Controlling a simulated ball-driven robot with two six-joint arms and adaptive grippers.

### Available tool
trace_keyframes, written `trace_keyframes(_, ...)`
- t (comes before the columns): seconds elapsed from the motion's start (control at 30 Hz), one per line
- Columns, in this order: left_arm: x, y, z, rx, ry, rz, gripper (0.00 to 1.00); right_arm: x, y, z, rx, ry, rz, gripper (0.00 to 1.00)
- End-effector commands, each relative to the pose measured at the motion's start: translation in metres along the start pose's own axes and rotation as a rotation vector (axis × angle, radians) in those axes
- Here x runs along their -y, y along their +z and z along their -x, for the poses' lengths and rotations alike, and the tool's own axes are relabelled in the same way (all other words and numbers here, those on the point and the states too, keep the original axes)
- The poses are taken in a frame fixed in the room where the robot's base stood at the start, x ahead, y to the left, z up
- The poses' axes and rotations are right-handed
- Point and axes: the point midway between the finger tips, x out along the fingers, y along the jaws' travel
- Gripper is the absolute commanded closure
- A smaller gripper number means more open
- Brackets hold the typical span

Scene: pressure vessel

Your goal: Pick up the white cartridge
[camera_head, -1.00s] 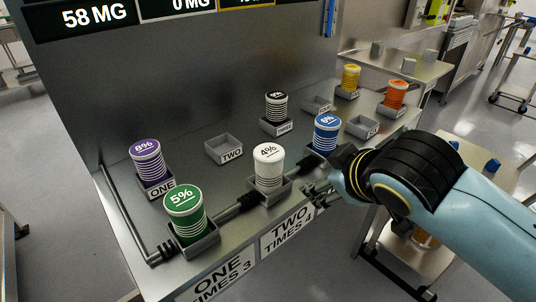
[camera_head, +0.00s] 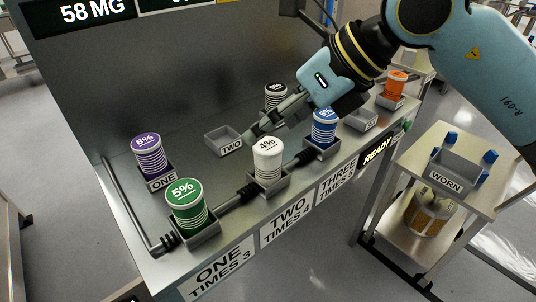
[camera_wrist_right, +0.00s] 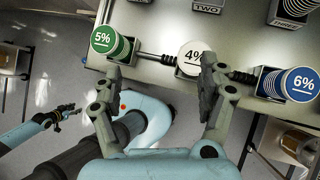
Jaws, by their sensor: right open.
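The white cartridge (camera_head: 268,158), marked 4%, stands upright in a grey holder above the TWO TIMES 4 label. It also shows in the right wrist view (camera_wrist_right: 191,62). My right gripper (camera_head: 258,130) is open and empty, with its fingers pointing left just above and behind the white cartridge in the head view. In the right wrist view, one finger of this gripper (camera_wrist_right: 157,72) overlaps the right edge of the white cartridge and the other lies near the green one. My left gripper (camera_wrist_right: 65,112) shows small at the left of that view; its jaw state is unclear.
A green cartridge (camera_head: 187,205) stands left of the white one and a blue cartridge (camera_head: 323,130) right of it. Dark connectors link their holders. A purple cartridge (camera_head: 149,155) and an empty TWO holder (camera_head: 222,141) are behind. A WORN bin (camera_head: 455,174) stands on a side cart.

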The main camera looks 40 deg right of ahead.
Motion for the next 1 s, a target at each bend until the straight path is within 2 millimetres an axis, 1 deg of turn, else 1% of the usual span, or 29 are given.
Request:
trace_keyframes(0.03,0.0,0.0,0.001,0.0,0.0,0.0,0.6,0.015,-0.005,0.004,-0.041,-0.069,0.016,0.24)
trace_keyframes(0.1,0.0,0.0,0.001,0.001,0.0,0.0,0.6,0.03,-0.012,0.007,-0.082,-0.138,0.024,0.24)
trace_keyframes(0.2,0.0,0.0,0.0,0.001,0.0,0.0,0.6,0.041,-0.017,0.002,-0.106,-0.18,0.022,0.24)
trace_keyframes(0.4,0.0,0.001,-0.001,0.002,0.0,0.0,0.6,0.046,-0.02,-0.029,-0.11,-0.181,0.02,0.24)
trace_keyframes(0.5,0.0,0.001,-0.001,0.002,0.0,0.0,0.6,0.049,-0.022,-0.04,-0.111,-0.181,0.023,0.24)
trace_keyframes(0.67,0.0,0.001,0.001,0.002,0.0,0.0,0.6,0.05,-0.023,-0.053,-0.111,-0.179,0.023,0.24)
trace_keyframes(0.8,0.0,0.0,0.007,0.002,0.001,0.0,0.6,0.051,-0.025,-0.075,-0.111,-0.178,0.022,0.24)
trace_keyframes(0.9,0.0,0.001,0.007,0.002,0.001,0.0,0.6,0.054,-0.026,-0.089,-0.11,-0.18,0.024,0.24)
trace_keyframes(1.0,0.0,0.0,0.007,0.002,0.001,0.0,0.6,0.056,-0.027,-0.095,-0.11,-0.181,0.027,0.24)
